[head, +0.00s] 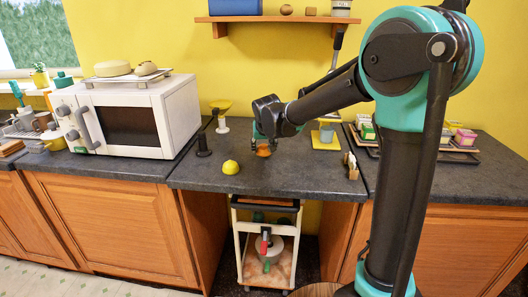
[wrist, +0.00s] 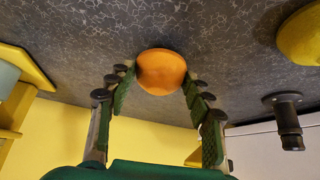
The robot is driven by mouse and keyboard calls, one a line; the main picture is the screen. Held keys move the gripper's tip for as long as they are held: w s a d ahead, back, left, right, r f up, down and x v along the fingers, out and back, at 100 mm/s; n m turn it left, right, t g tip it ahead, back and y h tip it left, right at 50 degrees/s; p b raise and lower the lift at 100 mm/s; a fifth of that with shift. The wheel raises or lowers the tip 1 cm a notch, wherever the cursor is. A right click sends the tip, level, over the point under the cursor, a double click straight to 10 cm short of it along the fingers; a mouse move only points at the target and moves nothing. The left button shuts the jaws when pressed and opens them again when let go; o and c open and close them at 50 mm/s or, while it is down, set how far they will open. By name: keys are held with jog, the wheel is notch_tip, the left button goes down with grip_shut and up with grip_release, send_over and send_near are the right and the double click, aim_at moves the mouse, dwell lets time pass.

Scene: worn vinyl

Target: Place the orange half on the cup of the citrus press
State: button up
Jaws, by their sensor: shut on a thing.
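The orange half (head: 263,151) is between the fingertips of my gripper (head: 262,146), at the middle of the dark counter. In the wrist view its rounded orange side (wrist: 161,72) shows between the two green-padded fingers (wrist: 160,85), which are shut on it. It is at or just above the counter; I cannot tell which. What looks like the citrus press, with a yellow base (head: 325,145) and a grey-blue vessel (head: 326,132), stands to the right behind my arm. Its upper part and cup are largely hidden. Its yellow parts show at the left of the wrist view (wrist: 22,105).
A yellow dome-shaped piece (head: 230,167) lies left of my gripper. A black post-like item (head: 203,145) and a yellow dish on a white stand (head: 222,106) stand near the microwave (head: 130,120). A small holder (head: 351,165) and trays (head: 455,155) are right. The front counter is clear.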

jog(key=shift+f, duration=0.75)
jog(key=shift+f, duration=0.15)
jog(key=o, duration=1.2)
